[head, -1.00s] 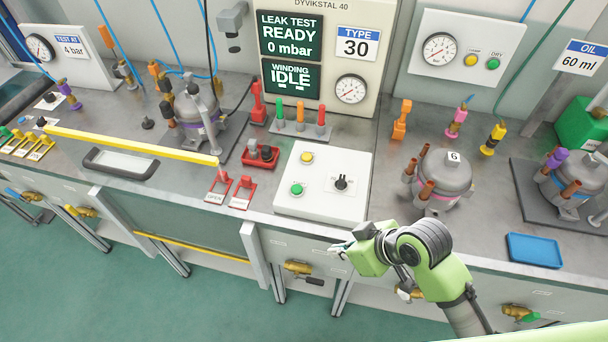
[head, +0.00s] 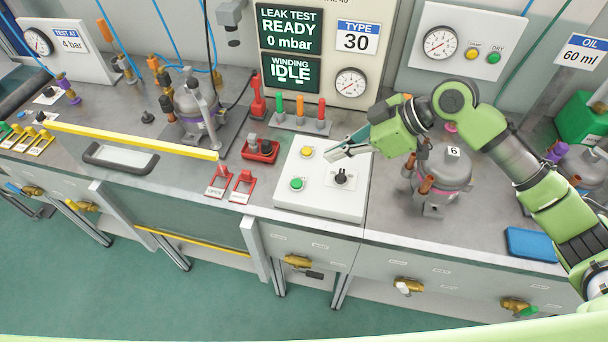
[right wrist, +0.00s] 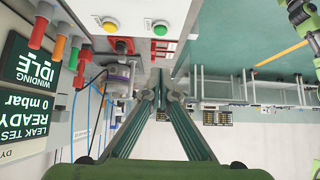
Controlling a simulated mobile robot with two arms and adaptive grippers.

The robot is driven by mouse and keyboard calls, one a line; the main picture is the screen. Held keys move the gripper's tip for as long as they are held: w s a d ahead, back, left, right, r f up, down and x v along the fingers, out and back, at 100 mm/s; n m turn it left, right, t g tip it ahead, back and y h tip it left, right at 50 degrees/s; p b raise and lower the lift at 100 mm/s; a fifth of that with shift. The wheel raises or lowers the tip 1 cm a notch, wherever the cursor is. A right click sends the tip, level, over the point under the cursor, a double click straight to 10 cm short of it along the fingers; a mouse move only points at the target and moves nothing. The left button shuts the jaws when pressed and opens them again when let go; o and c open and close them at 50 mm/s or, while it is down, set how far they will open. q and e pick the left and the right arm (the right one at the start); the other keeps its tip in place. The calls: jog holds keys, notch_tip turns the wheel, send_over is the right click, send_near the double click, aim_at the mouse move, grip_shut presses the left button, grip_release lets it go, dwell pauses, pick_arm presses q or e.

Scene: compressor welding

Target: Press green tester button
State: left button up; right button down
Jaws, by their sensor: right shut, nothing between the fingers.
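The green button (head: 297,184) is on the front left of the white tester box (head: 322,208), with a yellow button (head: 307,153) behind it and a black knob (head: 341,178) to its right. My right gripper (head: 330,153) is shut and empty. In the head view its tips appear over the back of the box, right of the yellow button and behind the green one. In the right wrist view the green button (right wrist: 160,29) and yellow button (right wrist: 117,26) show above the closed fingertips (right wrist: 160,95). The fingers appear apart from the green button. My left gripper is not in view.
A grey compressor (head: 445,172) stands right of the box, under my right arm. Red levers (head: 242,187) and a red holder (head: 260,151) are on the left. Colored handles (head: 300,112) stand behind. The screen (head: 290,34) reads "LEAK TEST READY 0 mbar" and "WINDING IDLE".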

jog(key=shift+r, duration=0.15)
jog(key=p, duration=0.4)
send_over(293, 182)
jog(key=d, duration=0.2)
jog(key=f, duration=0.7)
jog(key=shift+s+d, duration=0.1)
jog(key=shift+s, duration=0.25)
jog(key=f, duration=0.3)
jog(key=shift+d+f+p, duration=0.2)
jog(key=shift+p, duration=0.2)
jog(key=shift+f, duration=0.35)
jog(key=shift+f, duration=0.1)
